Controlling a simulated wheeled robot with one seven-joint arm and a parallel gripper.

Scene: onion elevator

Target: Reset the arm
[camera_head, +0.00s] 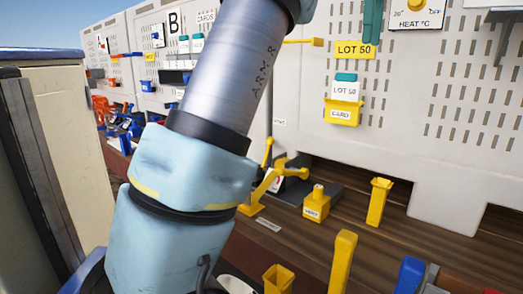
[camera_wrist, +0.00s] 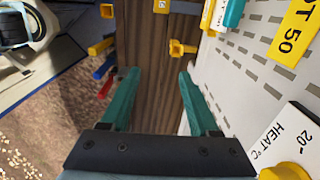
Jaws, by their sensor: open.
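My gripper (camera_wrist: 157,78) shows in the wrist view with its two teal fingers spread wide apart. Nothing is between the fingers except the view of the brown wooden bench (camera_wrist: 150,60) beyond. In the head view my grey and pale blue arm crosses the left middle and leaves at the top edge. A teal piece that looks like my finger (camera_head: 373,20) hangs in front of the white panel, beside the yellow LOT 50 sign (camera_head: 355,50). The rest of my gripper is out of the head view.
A yellow card holder (camera_head: 342,112) hangs on the white panel (camera_head: 450,115), below a HEAT dial (camera_head: 418,8). Yellow posts (camera_head: 379,200), a yellow block (camera_head: 316,205) and a yellow lever (camera_head: 262,185) stand on the bench. A cream cabinet (camera_head: 70,140) is at left.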

